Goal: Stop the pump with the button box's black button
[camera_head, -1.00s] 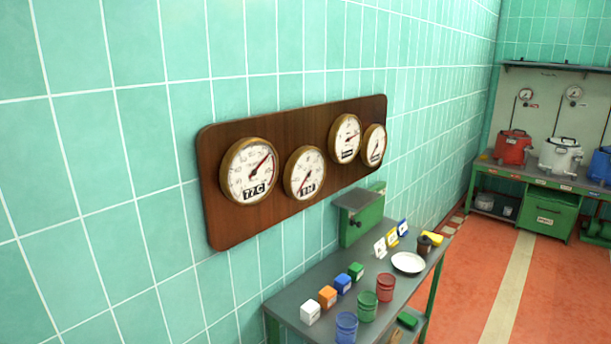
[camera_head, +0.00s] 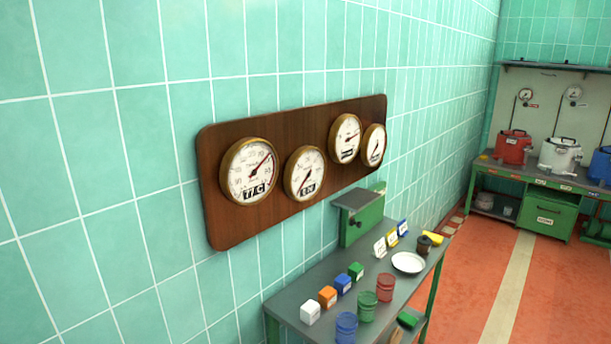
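No button box with a black button can be made out in the head view, and neither of my grippers shows. A green machine part (camera_head: 592,231) is cut off at the right edge, on the floor beside the far bench; I cannot tell if it is the pump. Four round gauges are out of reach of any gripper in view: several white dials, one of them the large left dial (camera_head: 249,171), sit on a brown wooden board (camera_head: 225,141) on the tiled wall.
A far bench (camera_head: 520,173) carries a red kettle (camera_head: 513,149) and a white kettle (camera_head: 559,156). The orange floor (camera_head: 475,270) between is clear.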

